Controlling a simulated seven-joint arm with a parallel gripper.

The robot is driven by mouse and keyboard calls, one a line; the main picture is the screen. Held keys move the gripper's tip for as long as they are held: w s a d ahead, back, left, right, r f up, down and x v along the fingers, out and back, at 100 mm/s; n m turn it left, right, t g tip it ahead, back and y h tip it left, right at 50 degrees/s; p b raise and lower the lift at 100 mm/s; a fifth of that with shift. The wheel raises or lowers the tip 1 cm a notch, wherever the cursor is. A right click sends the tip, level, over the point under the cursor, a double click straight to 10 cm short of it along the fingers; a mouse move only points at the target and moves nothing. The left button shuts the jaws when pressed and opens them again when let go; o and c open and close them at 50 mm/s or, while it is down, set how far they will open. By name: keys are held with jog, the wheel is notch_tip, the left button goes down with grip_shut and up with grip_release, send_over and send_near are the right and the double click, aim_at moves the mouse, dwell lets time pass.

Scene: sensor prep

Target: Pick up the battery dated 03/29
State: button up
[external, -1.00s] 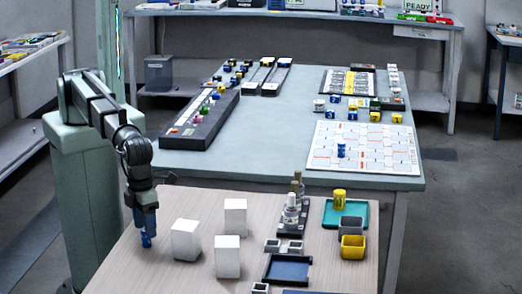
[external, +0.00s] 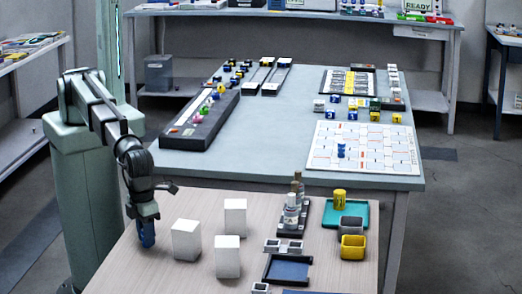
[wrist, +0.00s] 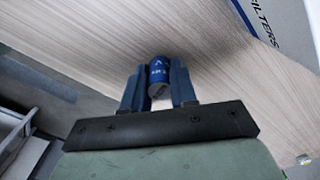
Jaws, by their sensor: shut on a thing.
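My gripper (external: 146,226) is at the left edge of the wooden table in the external view. It is shut on a blue cylindrical battery (wrist: 159,72), held between its two fingers in the wrist view. The battery has pale print on its side, too small to read as a date. In the external view the blue battery (external: 147,235) shows at the fingertips, low over the table; I cannot tell whether it touches the tabletop. A yellow cylinder (external: 340,200) stands on a teal tray (external: 357,208) at the right of the table.
Three white blocks (external: 186,240) stand just right of my gripper. Small bottles (external: 291,212), a dark blue tray (external: 287,271) and grey and yellow bins (external: 352,247) are farther right. A blue-grey bench (external: 270,140) with several small parts lies behind.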

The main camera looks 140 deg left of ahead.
grip_shut()
jog(key=shift+r, duration=0.1)
